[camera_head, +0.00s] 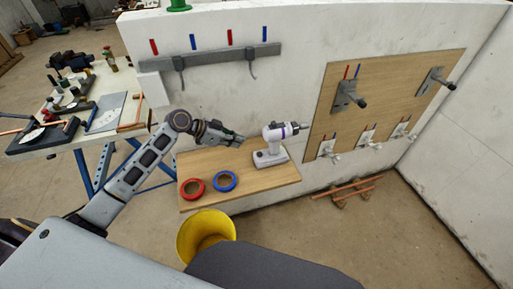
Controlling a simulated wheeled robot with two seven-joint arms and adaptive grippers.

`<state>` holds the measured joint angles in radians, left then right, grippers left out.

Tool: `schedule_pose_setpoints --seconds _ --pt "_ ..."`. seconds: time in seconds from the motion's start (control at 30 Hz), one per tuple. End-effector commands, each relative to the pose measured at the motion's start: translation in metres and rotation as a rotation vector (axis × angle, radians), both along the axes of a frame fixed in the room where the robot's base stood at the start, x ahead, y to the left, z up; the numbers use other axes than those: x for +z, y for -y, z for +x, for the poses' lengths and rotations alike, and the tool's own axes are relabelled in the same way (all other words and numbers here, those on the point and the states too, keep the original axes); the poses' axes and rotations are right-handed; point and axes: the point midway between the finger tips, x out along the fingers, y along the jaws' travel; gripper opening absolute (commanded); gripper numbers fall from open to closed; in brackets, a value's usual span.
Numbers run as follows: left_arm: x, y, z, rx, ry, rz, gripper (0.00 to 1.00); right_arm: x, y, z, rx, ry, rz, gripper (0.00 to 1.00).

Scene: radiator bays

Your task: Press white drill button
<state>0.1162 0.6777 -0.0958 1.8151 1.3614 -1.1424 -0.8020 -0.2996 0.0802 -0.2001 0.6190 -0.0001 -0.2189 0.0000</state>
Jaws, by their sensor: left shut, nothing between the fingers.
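A white drill (270,150) stands upright on a wooden shelf (206,166) against the white wall, its dark chuck pointing right. Its white button is too small to make out. My left gripper (239,139) is shut and empty, just left of the drill, with its fingertips pointing at the drill's upper body. A small gap seems to show between the fingertips and the drill; I cannot tell whether they touch. My right gripper is not in view.
A red tape roll (193,188) and a blue tape roll (225,181) lie on the shelf's front left. A yellow bucket (183,240) stands on the floor below. A wooden board (400,85) with brackets is on the wall at right. A cluttered workbench (60,140) stands left.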

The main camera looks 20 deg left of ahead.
Motion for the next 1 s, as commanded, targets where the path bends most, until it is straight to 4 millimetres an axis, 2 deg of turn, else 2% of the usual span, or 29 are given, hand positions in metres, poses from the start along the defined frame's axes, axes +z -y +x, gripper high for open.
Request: schedule_pose_setpoints --seconds 0.47,1.0 --pt "-0.007 0.008 0.005 0.000 -0.002 -0.001 0.00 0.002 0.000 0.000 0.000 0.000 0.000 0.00" --pt "-0.042 0.049 0.031 0.001 -0.001 -0.002 0.00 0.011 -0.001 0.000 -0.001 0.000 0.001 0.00"
